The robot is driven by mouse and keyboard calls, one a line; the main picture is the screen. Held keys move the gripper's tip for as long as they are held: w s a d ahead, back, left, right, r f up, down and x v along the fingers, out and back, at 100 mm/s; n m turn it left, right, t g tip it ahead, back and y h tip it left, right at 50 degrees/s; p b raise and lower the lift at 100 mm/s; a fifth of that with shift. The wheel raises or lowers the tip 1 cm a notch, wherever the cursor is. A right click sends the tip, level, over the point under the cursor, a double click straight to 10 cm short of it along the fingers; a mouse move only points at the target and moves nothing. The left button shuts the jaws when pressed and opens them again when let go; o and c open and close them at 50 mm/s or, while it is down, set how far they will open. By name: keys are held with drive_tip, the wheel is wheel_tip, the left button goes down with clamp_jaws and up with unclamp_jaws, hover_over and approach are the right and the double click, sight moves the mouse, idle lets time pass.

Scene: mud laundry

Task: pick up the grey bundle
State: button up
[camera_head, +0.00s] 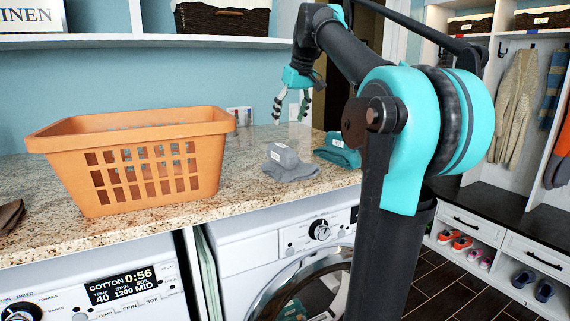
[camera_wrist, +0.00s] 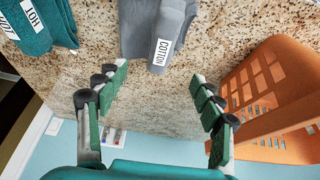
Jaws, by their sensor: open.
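The grey bundle (camera_head: 289,163) lies on the granite counter, between the orange basket and a teal bundle. It is a folded cloth with a white label; in the wrist view the grey bundle (camera_wrist: 158,30) is at the top centre and its label reads COTTON. My gripper (camera_head: 292,106) is above the counter, behind the grey bundle as the head view shows it. In the wrist view my gripper (camera_wrist: 158,82) has its fingers wide apart with only bare counter between them. The grey bundle is beyond the fingertips and not touched.
The teal bundle (camera_head: 338,150) with a label lies just right of the grey one. The orange laundry basket (camera_head: 150,165) stands on the counter to the left. A wall outlet (camera_head: 240,116) is behind. A shelf overhangs the counter. Washing machines (camera_head: 290,245) stand below. Bare counter (camera_head: 245,185) lies beside the basket.

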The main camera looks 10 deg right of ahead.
sight(283, 146)
drive_tip(key=x, duration=0.7)
drive_tip(key=shift+s+x, duration=0.1)
drive_tip(key=shift+x, duration=1.3)
drive_tip(key=shift+s+x, duration=0.15)
drive_tip(key=shift+x, duration=1.25)
drive_tip(key=shift+f, duration=0.35)
clamp_jaws()
